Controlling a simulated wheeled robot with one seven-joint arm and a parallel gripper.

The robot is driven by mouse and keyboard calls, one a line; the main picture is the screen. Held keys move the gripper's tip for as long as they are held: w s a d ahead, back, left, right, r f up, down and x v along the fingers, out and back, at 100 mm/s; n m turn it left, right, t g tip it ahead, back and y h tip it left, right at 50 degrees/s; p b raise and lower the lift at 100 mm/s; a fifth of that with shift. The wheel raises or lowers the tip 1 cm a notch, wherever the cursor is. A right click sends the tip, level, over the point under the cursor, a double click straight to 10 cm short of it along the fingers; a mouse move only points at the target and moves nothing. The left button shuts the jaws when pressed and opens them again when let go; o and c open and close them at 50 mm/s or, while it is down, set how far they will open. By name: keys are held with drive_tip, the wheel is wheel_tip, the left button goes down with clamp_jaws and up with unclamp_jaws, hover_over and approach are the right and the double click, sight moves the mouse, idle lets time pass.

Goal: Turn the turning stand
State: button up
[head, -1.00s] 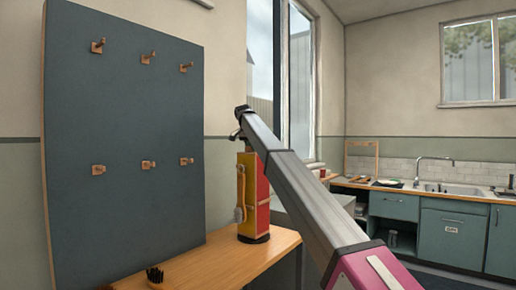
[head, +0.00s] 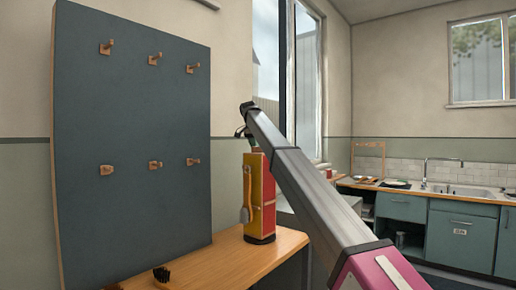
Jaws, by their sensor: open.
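The turning stand (head: 268,195) is a tall upright block with a yellow face on the left and a red face on the right, on a round black base. It stands near the right end of the wooden table. A tan brush-like item (head: 246,195) hangs on its yellow side. My gripper (head: 241,132) is small and dark at the end of my arm, just above and left of the stand's top. It is open and holds nothing that I can see. I cannot tell whether it touches the stand; my arm passes in front of the stand's upper right.
A dark board (head: 130,140) with several wooden pegs stands at the left behind the wooden table (head: 215,265). A small dark-bristled brush (head: 162,275) lies at the table's front. A kitchen counter with a sink (head: 455,190) is at the far right.

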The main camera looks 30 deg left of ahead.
drive_tip(key=v, duration=0.8)
drive_tip(key=shift+a+r, duration=0.1)
drive_tip(key=shift+r, duration=0.2)
drive_tip(key=shift+s+r, duration=0.15)
drive_tip(key=shift+r, duration=0.05)
drive_tip(key=shift+s, duration=0.1)
